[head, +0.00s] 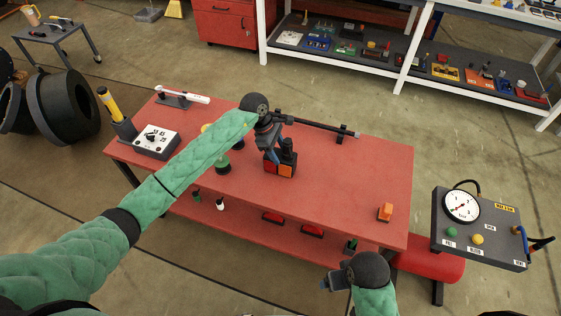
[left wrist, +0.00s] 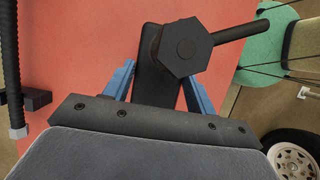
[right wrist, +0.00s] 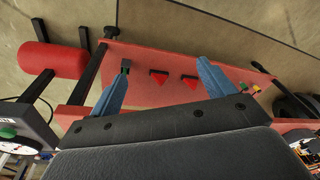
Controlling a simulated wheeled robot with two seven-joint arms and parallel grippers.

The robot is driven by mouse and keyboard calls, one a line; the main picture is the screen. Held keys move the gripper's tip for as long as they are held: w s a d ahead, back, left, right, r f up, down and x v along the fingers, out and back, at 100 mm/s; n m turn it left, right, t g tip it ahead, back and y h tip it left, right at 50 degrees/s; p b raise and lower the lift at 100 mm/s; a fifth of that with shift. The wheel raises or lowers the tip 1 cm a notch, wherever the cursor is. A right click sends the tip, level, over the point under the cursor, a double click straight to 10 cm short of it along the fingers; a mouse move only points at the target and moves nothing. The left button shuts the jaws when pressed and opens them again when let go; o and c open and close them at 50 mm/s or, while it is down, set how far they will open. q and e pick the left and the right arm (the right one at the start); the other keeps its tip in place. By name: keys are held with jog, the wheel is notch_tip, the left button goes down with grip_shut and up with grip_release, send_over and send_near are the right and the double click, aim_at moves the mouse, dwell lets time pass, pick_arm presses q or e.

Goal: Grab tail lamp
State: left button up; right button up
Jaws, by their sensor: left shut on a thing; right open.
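The tail lamp (head: 279,169) stands on the red table near its middle. It has red and orange lens faces and a black housing with a dark post on top. My left gripper (head: 274,155) is at the lamp from above, its blue fingers closed on the dark body. In the left wrist view the black part with a hexagonal knob (left wrist: 185,52) lies between the fingers, the lenses hidden. I cannot tell whether the lamp touches the table. My right gripper (head: 330,283) is open and empty in front of the table; its spread fingers show in the right wrist view (right wrist: 166,82).
A long black bar (head: 318,127) lies behind the lamp. A white switch box (head: 156,141) and green-based items (head: 222,164) stand to the left. A gauge panel (head: 482,232) stands beyond the right edge. The table's right half is mostly clear.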

pick_arm(q)
jog(key=shift+c, duration=1.1)
jog(key=shift+r, duration=0.1)
